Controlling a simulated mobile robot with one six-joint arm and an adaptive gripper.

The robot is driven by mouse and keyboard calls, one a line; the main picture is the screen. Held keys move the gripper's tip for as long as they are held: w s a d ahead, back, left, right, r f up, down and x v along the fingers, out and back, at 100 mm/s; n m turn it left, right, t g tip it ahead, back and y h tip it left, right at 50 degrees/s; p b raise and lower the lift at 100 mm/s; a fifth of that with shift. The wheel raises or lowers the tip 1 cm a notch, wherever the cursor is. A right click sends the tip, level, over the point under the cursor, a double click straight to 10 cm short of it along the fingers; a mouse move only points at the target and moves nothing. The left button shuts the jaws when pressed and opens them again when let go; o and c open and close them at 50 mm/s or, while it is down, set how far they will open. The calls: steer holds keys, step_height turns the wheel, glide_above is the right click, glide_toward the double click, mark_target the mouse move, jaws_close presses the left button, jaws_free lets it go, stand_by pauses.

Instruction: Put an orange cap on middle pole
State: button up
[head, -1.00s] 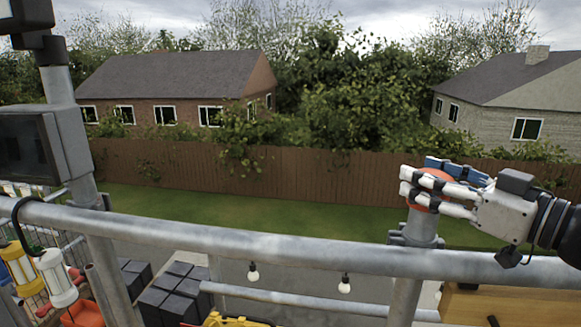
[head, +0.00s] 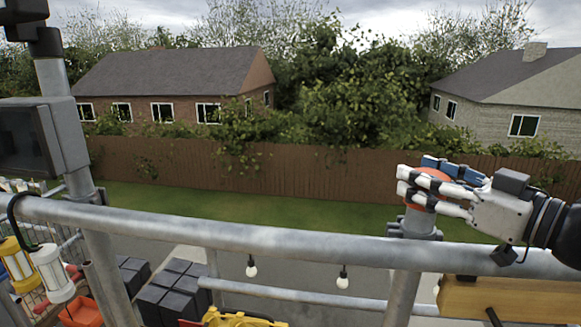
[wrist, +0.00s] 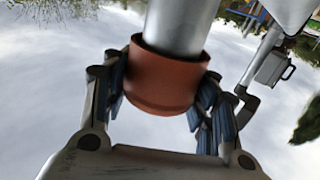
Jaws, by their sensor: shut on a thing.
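My gripper (head: 432,188) is at the right in the head view, its white fingers closed around an orange cap (head: 431,173). In the wrist view my gripper (wrist: 163,88) has its blue-padded fingers against both sides of the cap (wrist: 160,92). The cap sits around the end of a grey metal pole (wrist: 181,22), which enters its open rim. In the head view this pole (head: 417,224) rises just above the rail, below my gripper. The fingers hide part of the cap there. I cannot tell how deep the pole end sits inside.
A thick grey rail (head: 220,235) crosses the front. Another pole with a dark floodlight (head: 40,135) stands at the left. Work lamps (head: 45,270) hang at the lower left. A wooden beam (head: 510,298) lies below my arm. Dark blocks (head: 170,290) are below the rail.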

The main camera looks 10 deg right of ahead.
steer(key=shift+f, duration=0.15)
steer(key=o, duration=0.9)
steer(key=shift+c, duration=0.2)
steer(key=shift+s, duration=0.1)
steer(key=p+v, duration=0.1)
steer(key=v, duration=1)
steer(key=shift+p, duration=0.3)
